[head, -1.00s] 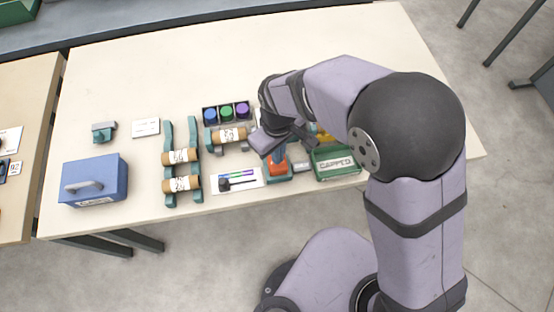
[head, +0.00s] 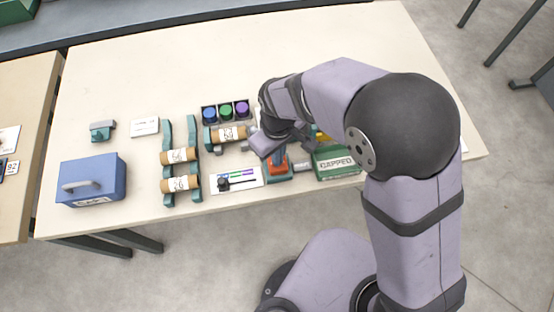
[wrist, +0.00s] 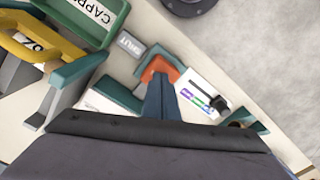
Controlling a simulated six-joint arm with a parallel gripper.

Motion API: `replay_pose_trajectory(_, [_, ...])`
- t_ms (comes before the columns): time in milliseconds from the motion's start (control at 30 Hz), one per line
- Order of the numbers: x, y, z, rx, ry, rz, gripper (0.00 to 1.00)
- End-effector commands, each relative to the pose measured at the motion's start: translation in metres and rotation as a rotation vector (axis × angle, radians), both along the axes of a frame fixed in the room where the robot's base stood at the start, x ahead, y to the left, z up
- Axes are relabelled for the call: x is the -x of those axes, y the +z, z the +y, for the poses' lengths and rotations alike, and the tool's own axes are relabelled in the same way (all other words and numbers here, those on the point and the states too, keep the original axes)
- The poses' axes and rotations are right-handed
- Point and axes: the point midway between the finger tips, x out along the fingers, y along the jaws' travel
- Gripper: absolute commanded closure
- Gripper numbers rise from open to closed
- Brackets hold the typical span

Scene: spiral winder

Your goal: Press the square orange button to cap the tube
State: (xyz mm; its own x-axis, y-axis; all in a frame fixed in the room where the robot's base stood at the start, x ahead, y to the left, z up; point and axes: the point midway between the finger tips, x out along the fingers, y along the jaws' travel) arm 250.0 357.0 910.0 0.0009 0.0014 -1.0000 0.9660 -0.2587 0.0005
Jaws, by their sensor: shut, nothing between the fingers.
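The square orange button (head: 279,169) sits on a teal base near the front edge of the table. In the wrist view the orange button (wrist: 157,66) shows just beyond my fingertips, which partly cover it. My gripper (head: 279,158) points down at the button, fingers shut and empty; in the wrist view its blue fingers (wrist: 158,80) overlap the button's near side. I cannot tell whether they touch it. A brown cardboard tube (head: 228,134) with a white label lies in a teal holder left of my gripper. The tube's right end is close to a grey part and partly hidden.
A green bin marked CAPPED (head: 338,167) stands right of the button, with a small grey SHUT plate (wrist: 130,48) between. A slider panel (head: 236,180) lies left of the button. Two tubes rest on a teal rack (head: 168,130); a blue box (head: 92,181) stands farther left.

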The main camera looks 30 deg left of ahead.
Motion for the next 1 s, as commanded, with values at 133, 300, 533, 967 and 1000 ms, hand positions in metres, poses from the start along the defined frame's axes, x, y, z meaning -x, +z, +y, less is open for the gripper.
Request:
replay_pose_trajectory(133, [0.001, -0.006, -0.001, 0.003, 0.000, 0.002, 1.00])
replay_pose_trajectory(300, [0.001, -0.011, -0.001, 0.004, 0.000, 0.002, 1.00])
replay_pose_trajectory(533, [0.001, -0.018, -0.001, 0.004, 0.000, 0.002, 1.00])
replay_pose_trajectory(967, [0.001, -0.016, -0.002, 0.005, 0.000, 0.002, 1.00])
replay_pose_trajectory(1000, [0.001, -0.015, -0.002, 0.005, 0.000, 0.002, 1.00])
